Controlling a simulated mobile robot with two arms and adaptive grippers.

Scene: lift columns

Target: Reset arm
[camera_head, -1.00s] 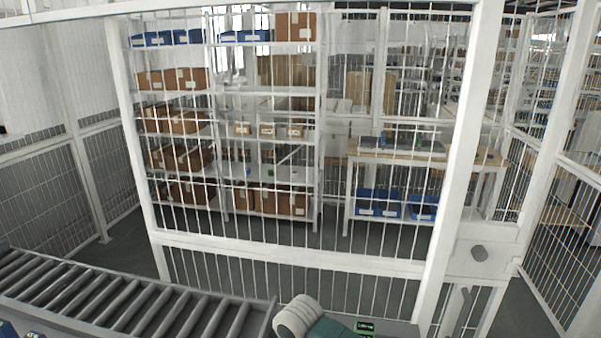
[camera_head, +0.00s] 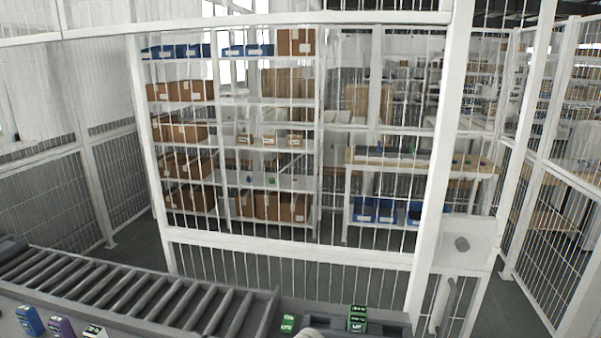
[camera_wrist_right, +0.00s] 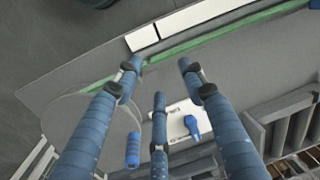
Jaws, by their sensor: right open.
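My right gripper (camera_wrist_right: 160,80) shows in the right wrist view with its blue ribbed fingers spread apart and nothing between them. It hangs over a grey surface with a green strip (camera_wrist_right: 225,38). Behind the fingers a white plate with a blue part (camera_wrist_right: 192,125) shows. In the head view only a small pale part at the bottom edge, likely my arm, is visible. My left gripper is not in view.
A roller conveyor (camera_head: 150,303) crosses the lower left. Small boxes, blue (camera_head: 30,321), purple (camera_head: 61,326) and green (camera_head: 357,318), stand along the bottom. A white mesh fence (camera_head: 290,245) closes off shelves (camera_head: 265,160) and a workbench (camera_head: 420,162).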

